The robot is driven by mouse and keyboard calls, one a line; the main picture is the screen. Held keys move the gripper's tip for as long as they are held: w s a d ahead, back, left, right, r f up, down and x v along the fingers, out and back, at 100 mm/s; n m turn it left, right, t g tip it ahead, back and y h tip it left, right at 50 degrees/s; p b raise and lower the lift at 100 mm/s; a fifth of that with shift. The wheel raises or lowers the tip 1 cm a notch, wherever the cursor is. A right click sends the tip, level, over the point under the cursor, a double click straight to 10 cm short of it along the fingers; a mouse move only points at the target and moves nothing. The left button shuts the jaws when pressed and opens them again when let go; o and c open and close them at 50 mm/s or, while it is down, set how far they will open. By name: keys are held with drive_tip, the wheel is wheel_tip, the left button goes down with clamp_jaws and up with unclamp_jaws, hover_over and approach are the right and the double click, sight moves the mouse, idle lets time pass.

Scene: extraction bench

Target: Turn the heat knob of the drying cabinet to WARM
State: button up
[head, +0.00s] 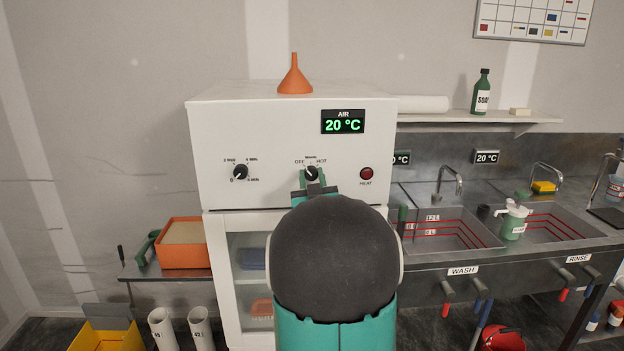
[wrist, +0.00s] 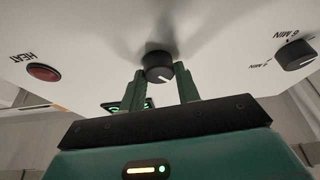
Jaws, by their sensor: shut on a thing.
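The drying cabinet (head: 262,130) is a white box with a front panel. Its heat knob (head: 311,173), black with a white pointer line, sits below the labels OFF, WARM and HOT. My gripper (head: 311,181) is at this knob with its green fingers on either side of it, shut on it. The wrist view, which is upside down, shows the knob (wrist: 158,69) between the fingertips. Its line points to the lower right there, which fits the OFF side. The air display (head: 343,121) reads 20 °C. The red heat lamp (head: 366,174) looks unlit.
A timer knob (head: 240,172) marked in minutes is left on the panel. An orange funnel (head: 295,77) stands on the cabinet. To the right are a steel wash sink (head: 450,236) and a green bottle (head: 481,92) on a shelf. My arm hides part of the cabinet's lower front.

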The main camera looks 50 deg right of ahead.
drive_tip(key=m+g+h, duration=0.1)
drive_tip(key=m, duration=0.2)
drive_tip(key=m+g+h, duration=0.1)
drive_tip(key=m, duration=0.1)
drive_tip(key=shift+m, duration=0.4)
drive_tip(key=shift+m+g+h, duration=0.2)
drive_tip(key=shift+m+g, duration=0.55)
drive_tip(key=shift+m, duration=0.65)
drive_tip(key=shift+m+g+h, duration=0.2)
drive_tip(key=shift+m+g, duration=0.55)
drive_tip(key=shift+m, duration=0.65)
drive_tip(key=o, duration=1)
drive_tip(key=v, duration=1.4)
drive_tip(key=shift+w, duration=0.2)
